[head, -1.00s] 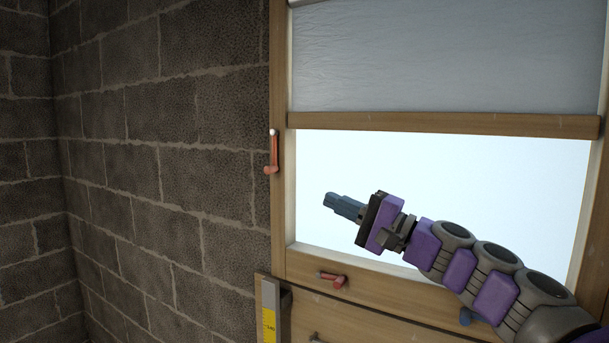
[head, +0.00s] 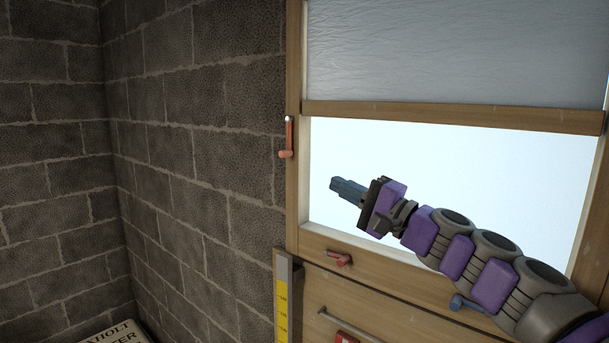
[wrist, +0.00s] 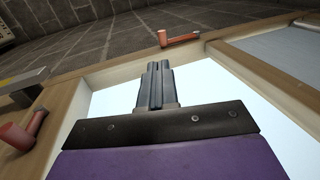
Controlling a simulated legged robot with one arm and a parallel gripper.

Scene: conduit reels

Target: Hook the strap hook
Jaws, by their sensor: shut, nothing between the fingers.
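My gripper (head: 348,190) is shut and empty, held in front of the bright opening of a wooden frame. It also shows in the wrist view (wrist: 155,85), pointing at the frame's side post. A red hook-like handle (head: 288,138) is on the left post, up and left of my gripper; in the wrist view it shows beyond the fingertips (wrist: 179,40). A second red handle (head: 338,258) is on the lower rail, below my gripper, and at the left of the wrist view (wrist: 24,132). Both are apart from my fingers. I cannot make out a strap or tell which piece is the strap hook.
The wooden frame (head: 450,117) has a grey sheet (head: 450,50) above the opening. A block wall (head: 200,130) stands at left. A yellow scale (head: 283,305), a blue peg (head: 468,304) and a lettered box (head: 112,334) are low down.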

